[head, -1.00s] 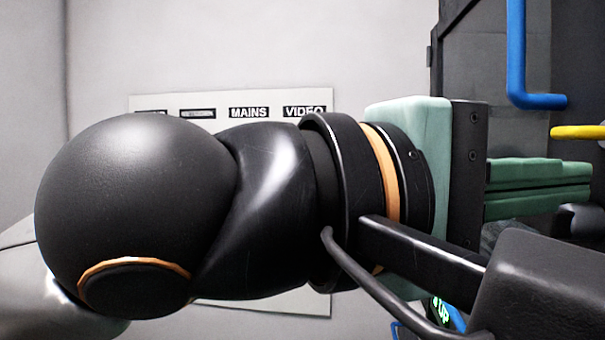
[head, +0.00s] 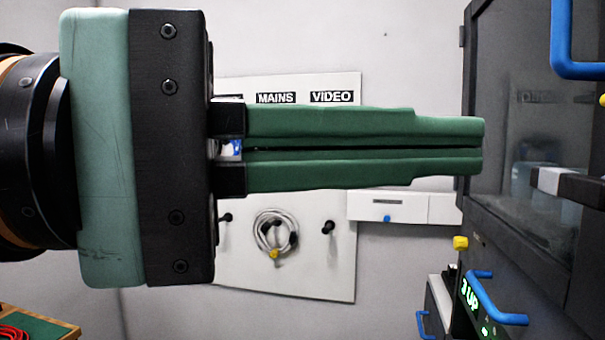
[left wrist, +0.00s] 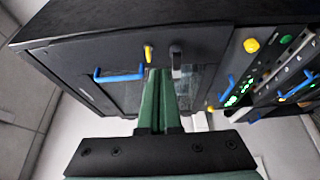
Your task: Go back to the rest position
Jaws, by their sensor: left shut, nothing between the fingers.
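My left gripper (head: 482,147) reaches in from the left across the head view. Its two green fingers are shut together with nothing between them. The fingertips point right, toward the dark cabinet (head: 505,225), and overlap its edge in the picture; I cannot tell the gap. In the left wrist view the shut fingers (left wrist: 158,75) point at the cabinet's glazed door (left wrist: 120,90), which has a blue handle (left wrist: 118,76). My right gripper is in neither view.
Behind the fingers, a white wall board (head: 335,225) with MAINS and VIDEO labels carries a coiled grey cable (head: 275,232) on a peg. Lower right are units with blue handles (head: 497,300). A table corner with a red cable (head: 15,333) shows lower left.

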